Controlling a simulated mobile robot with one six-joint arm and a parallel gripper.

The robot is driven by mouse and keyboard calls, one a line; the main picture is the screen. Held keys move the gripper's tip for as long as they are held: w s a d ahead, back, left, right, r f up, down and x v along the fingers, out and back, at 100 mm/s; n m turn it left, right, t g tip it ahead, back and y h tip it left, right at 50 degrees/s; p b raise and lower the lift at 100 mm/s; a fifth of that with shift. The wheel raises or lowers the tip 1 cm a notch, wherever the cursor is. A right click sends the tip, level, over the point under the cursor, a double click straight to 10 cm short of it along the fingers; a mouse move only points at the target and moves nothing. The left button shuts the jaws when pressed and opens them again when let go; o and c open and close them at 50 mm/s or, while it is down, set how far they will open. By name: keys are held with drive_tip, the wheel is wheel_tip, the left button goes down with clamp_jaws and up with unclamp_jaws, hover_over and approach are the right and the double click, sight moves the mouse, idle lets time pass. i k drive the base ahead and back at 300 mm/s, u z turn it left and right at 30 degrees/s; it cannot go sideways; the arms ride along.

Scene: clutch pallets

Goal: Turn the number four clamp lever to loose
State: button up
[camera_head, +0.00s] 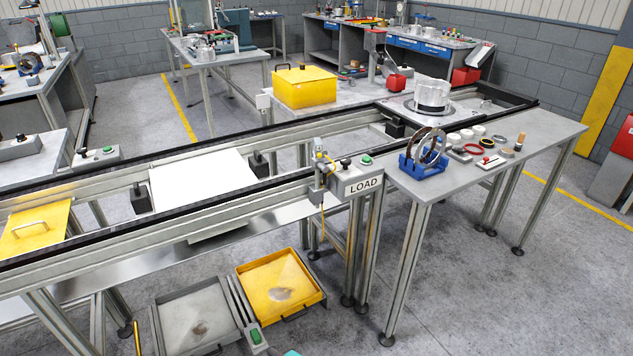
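A silver cylindrical clutch part (432,94) stands on a flat square pallet (400,106) at the far right end of the conveyor. Small dark shapes surround the part on the pallet, but they are too small to tell as clamp levers. I cannot read any number there, so the number four lever and its position cannot be made out. My gripper is not in view.
A conveyor with black rails (200,216) runs across the view, with a LOAD box (357,180) on its near side. The grey side table (470,185) holds rings in a blue stand (424,160) and small parts. Trays (281,287) lie below.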

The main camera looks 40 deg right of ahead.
sight(324, 169)
drive_tip(key=u, duration=0.1)
drive_tip(key=k, duration=0.4)
drive_tip(key=u, duration=0.9)
